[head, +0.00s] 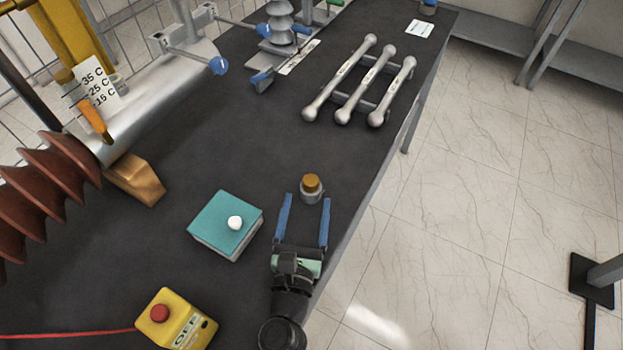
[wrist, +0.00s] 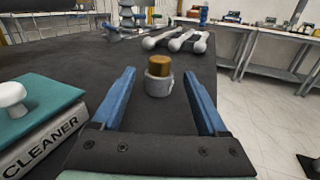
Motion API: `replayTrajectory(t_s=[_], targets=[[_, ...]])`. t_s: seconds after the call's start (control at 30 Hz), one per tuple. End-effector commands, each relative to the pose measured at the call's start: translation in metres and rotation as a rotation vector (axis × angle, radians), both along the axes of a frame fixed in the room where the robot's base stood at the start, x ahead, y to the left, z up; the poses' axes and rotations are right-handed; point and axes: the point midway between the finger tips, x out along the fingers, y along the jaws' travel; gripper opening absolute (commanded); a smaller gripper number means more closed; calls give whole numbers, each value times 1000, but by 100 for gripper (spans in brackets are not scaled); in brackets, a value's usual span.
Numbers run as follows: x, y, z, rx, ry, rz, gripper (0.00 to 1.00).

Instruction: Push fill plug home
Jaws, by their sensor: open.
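The fill plug (head: 311,183) has an orange-brown top and sits upright in a short grey metal collar (head: 311,197) on the dark bench. In the wrist view the plug (wrist: 160,67) stands above the rim of the collar (wrist: 158,86). My gripper (head: 306,200) is open, with its two blue fingers spread wide. In the head view the plug lies between and slightly beyond the fingertips. In the wrist view the open fingers (wrist: 162,84) frame the collar left and right, and nothing is held.
A teal-topped cleaner box (head: 222,222) with a white knob is left of my gripper. A yellow box with a red button (head: 180,320) is nearer. Several grey spanner-like bars (head: 355,85) lie beyond. The bench edge (head: 372,175) is close on the right.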

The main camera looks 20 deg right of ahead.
Motion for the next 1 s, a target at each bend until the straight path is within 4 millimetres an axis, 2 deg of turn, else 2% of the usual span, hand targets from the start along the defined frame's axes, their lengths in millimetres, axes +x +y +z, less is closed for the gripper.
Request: replayTrajectory(t_s=[0.27,0.6,0.9,1.0], targets=[[17,-11,1,-1,-1,-1,76],[53,-32,1,-2,-1,0,76],[56,-34,0,-1,1,0,76],[55,-34,0,-1,1,0,58]])
